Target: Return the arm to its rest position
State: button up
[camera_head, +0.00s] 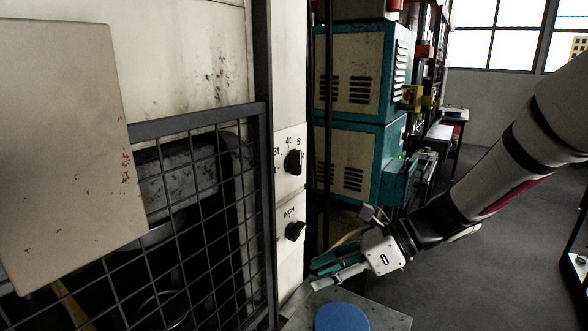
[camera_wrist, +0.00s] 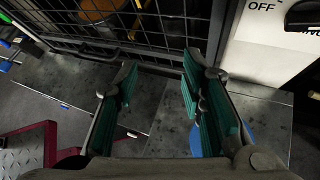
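My gripper (camera_head: 318,274) reaches in from the right in the head view, low in front of the control panel. In the wrist view my gripper (camera_wrist: 160,68) shows two teal-padded fingers standing well apart, with nothing between them. A blue disc (camera_head: 342,318) lies on the grey metal surface (camera_head: 385,318) below the gripper. In the wrist view the blue disc is mostly hidden behind the right finger. My arm slants up to the right edge of the head view.
A wire mesh guard (camera_head: 200,215) and a beige panel (camera_head: 65,150) fill the left. Two black knobs (camera_head: 293,162) and (camera_head: 295,231) stick out of the white panel near the gripper. Teal cabinets (camera_head: 360,160) stand behind. Floor (camera_head: 455,285) is clear to the right.

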jog(key=s+d+r+n+t+h, duration=0.2)
jog(key=s+d+r+n+h, duration=0.3)
jog(key=s+n, duration=0.4)
jog(key=s+d+r+n+t+h, duration=0.2)
jog(key=s+d+r+n+h, duration=0.3)
jog(key=s+n, duration=0.4)
jog(key=d+n+h, duration=0.1)
jog(key=d+n, duration=0.1)
jog(key=n, duration=0.2)
jog(key=shift+s+d, duration=0.35)
jog(key=shift+c, duration=0.4)
